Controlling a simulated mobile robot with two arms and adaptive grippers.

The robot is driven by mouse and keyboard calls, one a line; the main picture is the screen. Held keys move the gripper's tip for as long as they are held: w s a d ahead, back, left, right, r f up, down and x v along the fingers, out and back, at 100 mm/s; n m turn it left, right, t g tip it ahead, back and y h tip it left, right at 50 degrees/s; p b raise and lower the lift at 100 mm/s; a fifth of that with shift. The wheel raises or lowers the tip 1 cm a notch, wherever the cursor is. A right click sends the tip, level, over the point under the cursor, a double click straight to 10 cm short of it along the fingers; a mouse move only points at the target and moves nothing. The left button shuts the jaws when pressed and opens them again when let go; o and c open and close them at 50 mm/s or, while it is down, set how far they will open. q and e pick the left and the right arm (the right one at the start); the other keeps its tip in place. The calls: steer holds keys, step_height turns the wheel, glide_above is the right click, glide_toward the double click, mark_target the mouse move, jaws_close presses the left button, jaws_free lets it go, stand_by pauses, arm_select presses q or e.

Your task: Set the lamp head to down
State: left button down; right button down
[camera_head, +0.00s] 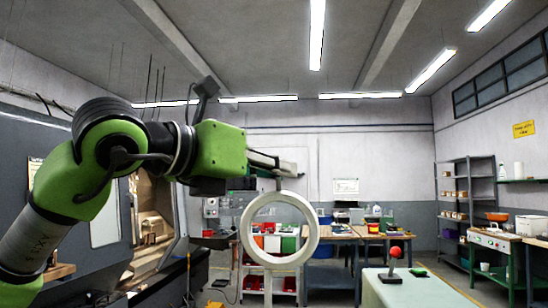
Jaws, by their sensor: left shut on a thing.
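The lamp head (246,231) is a pale ring in the middle of the view. My left arm, green and black, comes in from the left. My left gripper (284,168) is just above the top of the ring and is shut on the lamp head at a short grey piece there. The exact contact between fingers and lamp is small and partly hidden. My right gripper is not in view.
A pale green table (425,292) at the lower right bears a red-knobbed lever (395,254). Behind the ring are workbenches with bins. A machine (155,215) stands open at the left. Shelves (468,190) and a side bench (495,240) line the right wall.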

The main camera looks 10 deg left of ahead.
arm_select(q)
steer(key=w+f+n+g+y+p, duration=0.1)
steer(key=w+f+n+g+p, duration=0.1)
steer(key=w+p, duration=1.2)
steer(key=shift+w+f+g+y, duration=0.35)
steer(key=shift+w+g, duration=0.35)
steer(key=shift+w, duration=1.25)
steer(key=c, duration=2)
jaws_free()
steer(key=shift+r, duration=0.15)
